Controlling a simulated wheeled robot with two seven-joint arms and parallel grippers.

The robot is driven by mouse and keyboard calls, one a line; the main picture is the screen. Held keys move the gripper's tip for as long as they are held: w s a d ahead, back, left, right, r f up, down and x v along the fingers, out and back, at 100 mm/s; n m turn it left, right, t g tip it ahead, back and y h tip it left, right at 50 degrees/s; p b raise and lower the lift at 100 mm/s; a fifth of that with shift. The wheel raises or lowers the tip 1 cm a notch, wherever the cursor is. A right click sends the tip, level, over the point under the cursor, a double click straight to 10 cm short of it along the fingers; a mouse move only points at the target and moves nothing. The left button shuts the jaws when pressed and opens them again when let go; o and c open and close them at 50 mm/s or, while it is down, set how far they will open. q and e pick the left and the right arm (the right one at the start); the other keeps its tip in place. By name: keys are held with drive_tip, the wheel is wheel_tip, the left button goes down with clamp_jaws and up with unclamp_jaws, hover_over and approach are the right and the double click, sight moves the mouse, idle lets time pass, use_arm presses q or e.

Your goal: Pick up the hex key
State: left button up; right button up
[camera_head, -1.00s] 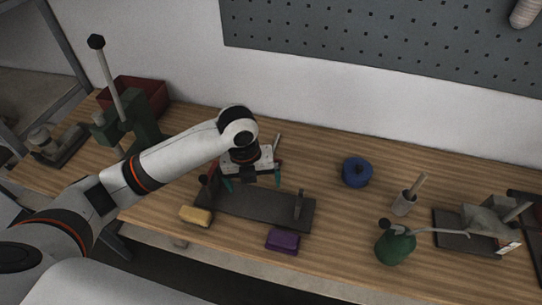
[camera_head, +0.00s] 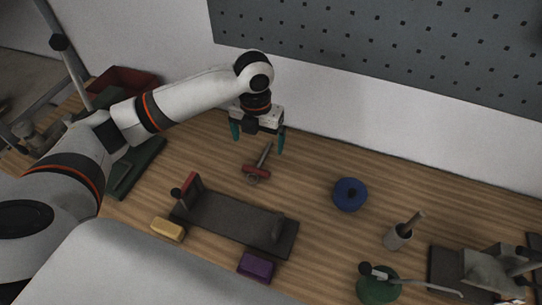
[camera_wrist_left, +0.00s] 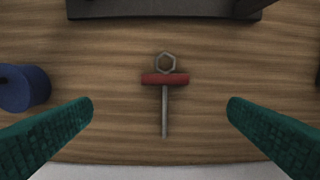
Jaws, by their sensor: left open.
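The hex key (camera_head: 257,172) lies on the wooden bench behind the dark fixture. It has a red crossbar, a metal shaft pointing toward the wall and a hexagonal ring at the other end. In the left wrist view the hex key (camera_wrist_left: 164,86) lies flat, centred between the fingers. My left gripper (camera_head: 258,137) is open and empty, with teal fingers pointing down above the bench near the shaft end. In the left wrist view its fingertips (camera_wrist_left: 160,104) are spread to either side of the key, apart from it. My right gripper is not in view.
The dark fixture (camera_head: 230,216) stands in front of the key, with a yellow block (camera_head: 167,230) and purple block (camera_head: 257,267) before it. A blue round object (camera_head: 349,194), grey cup (camera_head: 397,237) and green oil can (camera_head: 378,288) stand right. The wall is close behind.

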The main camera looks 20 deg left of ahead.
sight(256, 169)
use_arm(q)
drive_tip(key=f, duration=0.2)
drive_tip(key=f+p, duration=0.1)
drive_tip(key=f, duration=0.2)
drive_tip(key=shift+s+a+f, duration=0.1)
drive_tip(key=shift+s+f, duration=0.2)
drive_tip(key=shift+f, duration=0.05)
drive_tip(key=shift+f+p, duration=0.3)
drive_tip(key=shift+f, duration=0.05)
drive_tip(key=shift+w+f, duration=0.15)
drive_tip(key=shift+f, duration=0.1)
drive_tip(key=f, duration=0.1)
drive_tip(key=f+p, duration=0.1)
drive_tip(key=f, duration=0.1)
drive_tip(key=f+p, duration=0.1)
drive_tip(key=shift+s+a+f, duration=0.2)
drive_tip(key=shift+a, duration=0.15)
drive_tip(key=shift+f, duration=0.2)
drive_tip(key=shift+w, duration=0.1)
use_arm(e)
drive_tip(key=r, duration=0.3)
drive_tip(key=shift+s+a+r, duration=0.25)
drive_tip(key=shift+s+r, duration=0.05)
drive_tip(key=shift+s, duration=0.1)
use_arm(q)
drive_tip(key=shift+c, duration=0.9)
drive_tip(key=c, duration=0.9)
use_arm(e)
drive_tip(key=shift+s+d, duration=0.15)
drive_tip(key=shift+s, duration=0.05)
